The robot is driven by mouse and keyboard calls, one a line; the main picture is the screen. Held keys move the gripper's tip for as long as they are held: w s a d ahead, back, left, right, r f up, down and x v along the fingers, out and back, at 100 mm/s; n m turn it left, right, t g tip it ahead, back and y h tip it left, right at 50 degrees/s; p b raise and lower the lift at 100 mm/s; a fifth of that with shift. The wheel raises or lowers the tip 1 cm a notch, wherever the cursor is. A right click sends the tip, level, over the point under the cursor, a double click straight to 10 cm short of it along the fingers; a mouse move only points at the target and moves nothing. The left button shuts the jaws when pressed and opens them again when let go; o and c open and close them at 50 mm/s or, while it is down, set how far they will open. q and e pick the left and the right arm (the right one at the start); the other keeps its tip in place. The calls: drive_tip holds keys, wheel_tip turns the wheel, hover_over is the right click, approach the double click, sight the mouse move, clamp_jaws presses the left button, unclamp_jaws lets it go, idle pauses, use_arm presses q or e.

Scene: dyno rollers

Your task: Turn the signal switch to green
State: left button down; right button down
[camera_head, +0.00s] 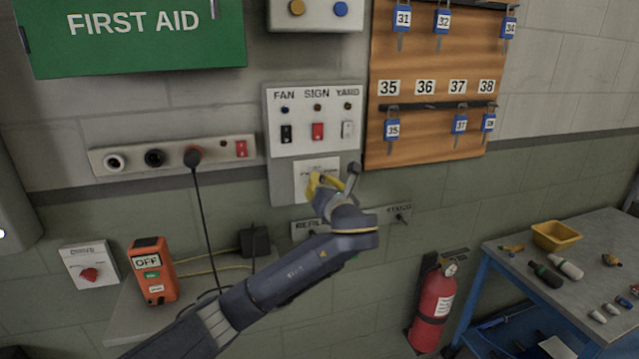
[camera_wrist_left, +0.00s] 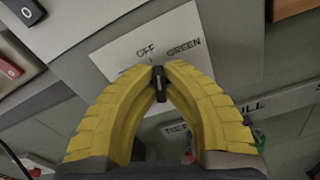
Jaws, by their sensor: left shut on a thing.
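The signal switch is a small dark lever (camera_wrist_left: 159,84) on a white plate (camera_wrist_left: 130,50) marked OFF and GREEN in the left wrist view. Its visible upper end lies just below the OFF word, with GREEN to its right. In the head view the white plate (camera_head: 305,167) is on the lower part of the grey wall panel. My left gripper (camera_head: 320,183) is in front of that plate and hides the lever there. Its yellow fingertips (camera_wrist_left: 160,72) are shut on the lever from both sides. My right gripper is in neither view.
FAN, SIGN and YARD rocker switches (camera_head: 317,131) sit above the plate. A key board (camera_head: 430,145) hangs at the right. A socket strip (camera_head: 125,160) with a plugged cord is at the left. A fire extinguisher (camera_head: 433,300) and workbench (camera_head: 590,270) stand at lower right.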

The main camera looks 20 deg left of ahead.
use_arm(q)
drive_tip(key=m, duration=0.5)
drive_tip(key=shift+r+m, duration=0.25)
drive_tip(key=shift+m, duration=0.15)
idle(0.5)
drive_tip(key=c, duration=1.5)
unclamp_jaws()
drive_tip(key=shift+w+d+f+m, duration=0.1)
drive_tip(key=shift+d+f+m, duration=0.05)
drive_tip(key=shift+m, duration=0.15)
drive_tip(key=shift+f, duration=0.1)
drive_tip(key=shift+s+d, duration=0.25)
drive_tip(key=shift+s, duration=0.1)
drive_tip(key=v, duration=1.1)
drive_tip(key=shift+s, duration=0.1)
